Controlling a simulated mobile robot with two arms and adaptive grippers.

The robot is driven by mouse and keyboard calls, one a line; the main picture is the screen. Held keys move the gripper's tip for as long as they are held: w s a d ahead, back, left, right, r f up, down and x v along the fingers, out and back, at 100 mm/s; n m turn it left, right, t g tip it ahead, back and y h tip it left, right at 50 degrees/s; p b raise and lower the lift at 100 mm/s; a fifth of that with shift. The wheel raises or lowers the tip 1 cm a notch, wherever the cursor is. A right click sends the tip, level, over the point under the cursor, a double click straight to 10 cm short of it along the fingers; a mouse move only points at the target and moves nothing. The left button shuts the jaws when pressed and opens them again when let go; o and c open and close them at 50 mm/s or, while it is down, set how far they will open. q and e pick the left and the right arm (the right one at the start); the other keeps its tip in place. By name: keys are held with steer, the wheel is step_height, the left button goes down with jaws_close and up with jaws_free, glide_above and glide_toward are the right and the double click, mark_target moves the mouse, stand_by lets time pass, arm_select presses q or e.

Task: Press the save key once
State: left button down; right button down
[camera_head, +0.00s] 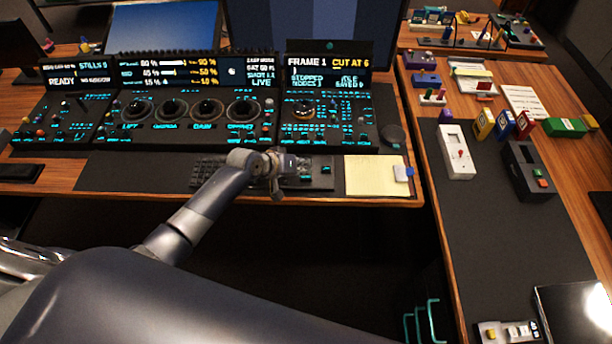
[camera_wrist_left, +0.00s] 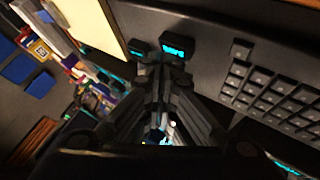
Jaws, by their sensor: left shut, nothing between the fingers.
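A dark keyboard (camera_head: 322,182) lies at the desk's front edge, and it fills the upper right of the left wrist view (camera_wrist_left: 215,30). The labels are too small to read, so I cannot tell which is the save key. My left gripper (camera_head: 285,176) is shut and empty over the keyboard. Its fingertips (camera_wrist_left: 160,62) are close to the keys; contact cannot be told. My right gripper is not in view.
A lit trackball panel (camera_head: 205,127) stands behind the keyboard. A yellow notepad (camera_head: 372,175) lies right of it. A side table on the right holds a white box (camera_head: 456,152), a black box (camera_head: 527,170) and several small coloured items. Its dark mat is mostly clear in front.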

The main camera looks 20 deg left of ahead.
arm_select(q)
steer(key=shift+f+b, duration=0.35)
steer(key=shift+f, duration=0.2)
stand_by(0.5)
steer(key=shift+r+p, duration=0.9)
steer(key=shift+p, duration=0.05)
steer(key=shift+r, duration=0.1)
step_height(320, 180, up, 5)
steer(key=p, duration=0.5)
stand_by(0.5)
